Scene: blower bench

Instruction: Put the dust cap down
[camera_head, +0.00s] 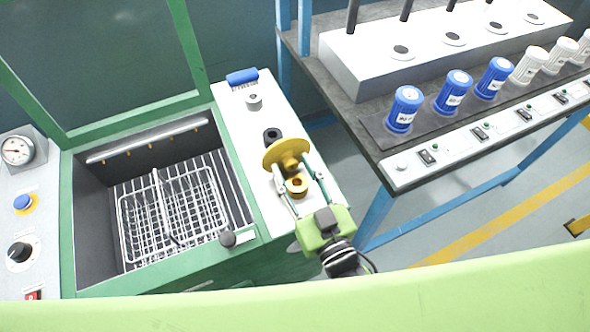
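The yellow dust cap (283,152), a round disc with a small hub, is between the fingertips of my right gripper (292,167). The gripper's two fingers reach up from its green body and appear shut on the hub. The cap is tilted and hides part of the white ledge (239,125) behind it. I cannot tell the exact height of the cap above the ledge. My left gripper is not in view.
A black socket (272,134), a grey knob (254,102) and a blue-handled part (242,77) are on the ledge. To the left is an open green-framed basin with a wire basket (172,210). A bench with blue bottles (405,109) stands to the right.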

